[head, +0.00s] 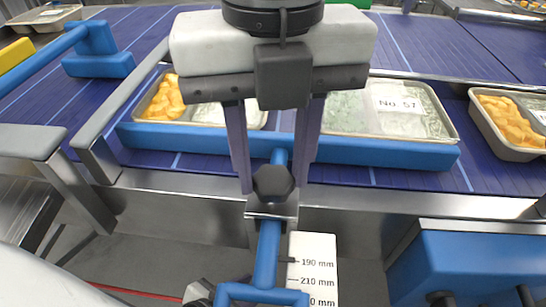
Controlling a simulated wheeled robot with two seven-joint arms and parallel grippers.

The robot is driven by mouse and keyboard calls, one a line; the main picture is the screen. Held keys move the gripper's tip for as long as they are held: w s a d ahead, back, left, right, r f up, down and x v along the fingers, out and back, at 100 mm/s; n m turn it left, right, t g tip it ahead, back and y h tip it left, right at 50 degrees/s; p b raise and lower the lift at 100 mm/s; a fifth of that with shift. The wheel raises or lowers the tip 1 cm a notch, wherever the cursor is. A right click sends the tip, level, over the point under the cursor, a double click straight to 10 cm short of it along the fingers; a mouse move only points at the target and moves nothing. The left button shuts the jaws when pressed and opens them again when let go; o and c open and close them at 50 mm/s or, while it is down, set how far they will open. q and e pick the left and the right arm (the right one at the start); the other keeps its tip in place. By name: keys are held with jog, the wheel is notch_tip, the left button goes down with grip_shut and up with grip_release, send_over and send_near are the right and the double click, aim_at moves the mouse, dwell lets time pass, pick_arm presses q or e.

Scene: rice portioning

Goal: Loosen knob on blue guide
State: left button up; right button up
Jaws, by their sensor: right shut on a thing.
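The blue guide (390,153) is a long bar lying across the near side of the purple conveyor. Its blue rod (268,255) runs toward me through a metal clamp block (272,208) and ends in a blue handle at the bottom edge. A dark faceted knob (273,180) sits on top of the clamp block. My right gripper (273,188) comes down from the top centre, its two fingers on either side of the knob and shut on it. Its body hides part of the belt and trays. My left gripper does not show.
A white scale plate (313,270) with millimetre marks stands right of the rod. Trays with orange pieces and film lie behind the guide; one lid (398,103) reads "No. 57". Another tray (505,150) is at right. A blue box (470,265) stands at lower right.

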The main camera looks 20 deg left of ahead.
jog(key=n+p, duration=0.1)
jog(key=n, duration=0.5)
jog(key=shift+n, duration=0.4)
jog(key=n, duration=0.3)
jog(key=shift+n, duration=0.3)
jog(key=n+p, duration=0.1)
jog(key=n, duration=0.2)
jog(key=shift+n, duration=0.3)
jog(key=n, duration=0.6)
jog(key=shift+p, duration=0.3)
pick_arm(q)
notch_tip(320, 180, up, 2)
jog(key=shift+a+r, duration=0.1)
pick_arm(e)
jog(key=n, duration=0.6)
jog(key=shift+n, duration=0.4)
pick_arm(q)
jog(key=shift+p, duration=0.3)
pick_arm(e)
jog(key=o, duration=1)
jog(key=shift+o, duration=0.2)
